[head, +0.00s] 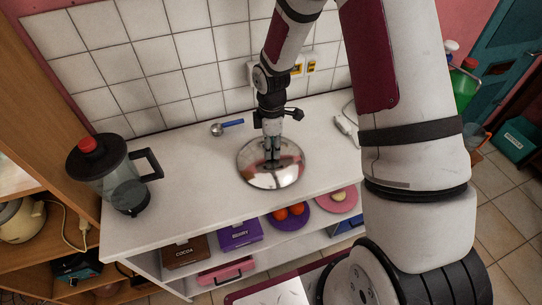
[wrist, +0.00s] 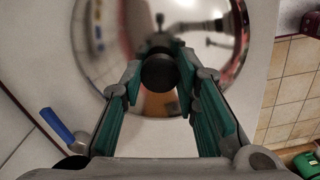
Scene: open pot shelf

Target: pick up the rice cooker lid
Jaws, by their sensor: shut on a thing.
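The rice cooker lid (head: 258,178) is a round, shiny, mirror-like metal dome on the white counter in the head view. It also fills the upper middle of the wrist view (wrist: 105,50). It has a dark round knob (wrist: 159,72) at its centre. My gripper (head: 271,161) points straight down over the lid's middle. In the wrist view, my gripper's green-padded fingers (wrist: 160,80) stand on both sides of the knob and are shut on it. I cannot tell whether the lid's rim touches the counter.
A glass jug with a dark lid (head: 110,170) stands at the counter's left. A blue-handled scoop (head: 228,126) lies behind the lid. Boxes, including a brown cocoa box (head: 184,253), and plates (head: 291,217) sit on the shelf below. The counter between jug and lid is clear.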

